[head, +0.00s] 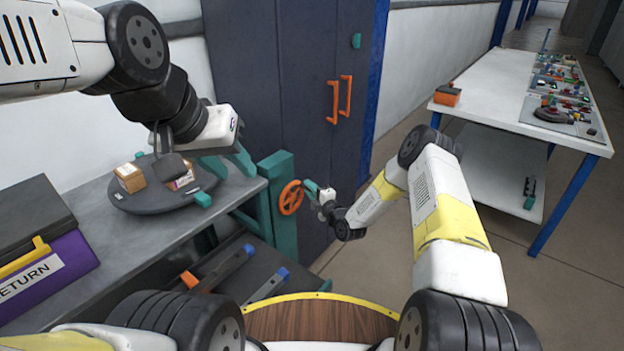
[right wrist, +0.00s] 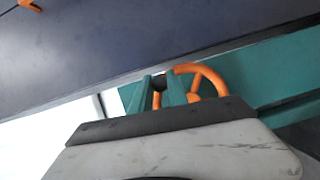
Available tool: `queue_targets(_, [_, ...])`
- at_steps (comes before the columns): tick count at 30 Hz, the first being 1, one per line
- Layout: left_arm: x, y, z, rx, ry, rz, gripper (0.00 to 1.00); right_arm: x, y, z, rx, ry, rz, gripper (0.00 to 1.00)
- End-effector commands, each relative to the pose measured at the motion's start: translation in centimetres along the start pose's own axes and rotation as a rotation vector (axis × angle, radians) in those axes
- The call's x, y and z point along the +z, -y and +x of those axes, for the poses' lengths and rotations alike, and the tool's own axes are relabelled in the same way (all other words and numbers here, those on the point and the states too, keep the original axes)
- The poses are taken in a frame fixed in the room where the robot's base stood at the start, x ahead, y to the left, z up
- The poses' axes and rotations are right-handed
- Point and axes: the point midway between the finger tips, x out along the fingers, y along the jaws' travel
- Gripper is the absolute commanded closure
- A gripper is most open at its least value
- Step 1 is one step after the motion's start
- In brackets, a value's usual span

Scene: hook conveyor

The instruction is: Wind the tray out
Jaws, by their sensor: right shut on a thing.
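The orange handwheel (head: 291,198) is mounted on a teal post (head: 276,167) at the right end of the grey bench. My right gripper (head: 314,190) is shut on the wheel's rim. In the right wrist view, its teal fingers (right wrist: 163,92) are at the left part of the orange wheel (right wrist: 207,78); the dark palm edge hides the lower part. A dark, low surface with grey rails (head: 225,265) shows below the bench; I cannot tell whether it is the tray. My left gripper (head: 172,170) hangs over the round grey turntable (head: 150,200); its fingers are not clear.
Small cardboard boxes (head: 130,178) stand on the turntable. A purple RETURN bin (head: 50,268) is at the bench's left. A dark cabinet (head: 270,70) with orange handles stands behind the wheel. A white table (head: 490,85) with parts is at the far right, with open floor before it.

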Motion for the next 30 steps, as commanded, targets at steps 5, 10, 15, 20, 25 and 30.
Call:
queue_targets(5, [0.0, 0.0, 0.0, 0.0, 0.0, 0.0, 0.64, -0.52, -1.1, 0.21, 0.032, -0.009, -0.023, 1.0])
queue_targets(10, [0.0, 0.0, -0.01, 0.0, 0.0, 0.0, 0.64, -0.7, -1.28, 0.3, 0.035, -0.013, -0.021, 1.0])
queue_targets(15, [0.0, 0.0, -0.01, 0.0, 0.0, 0.0, 0.64, -0.84, -1.35, 0.36, 0.036, -0.015, -0.02, 1.0])
queue_targets(20, [0.0, 0.0, -0.01, 0.0, 0.0, 0.0, 0.64, -0.9, -1.36, 0.39, 0.037, -0.016, -0.02, 1.0])
queue_targets(25, [0.0, 0.0, -0.01, 0.0, 0.0, 0.0, 0.64, -0.95, -1.37, 0.41, 0.037, -0.016, -0.02, 1.0])
queue_targets(30, [0.0, 0.0, -0.01, 0.0, 0.0, 0.0, 0.64, -0.99, -1.38, 0.43, 0.037, -0.017, -0.02, 1.0])
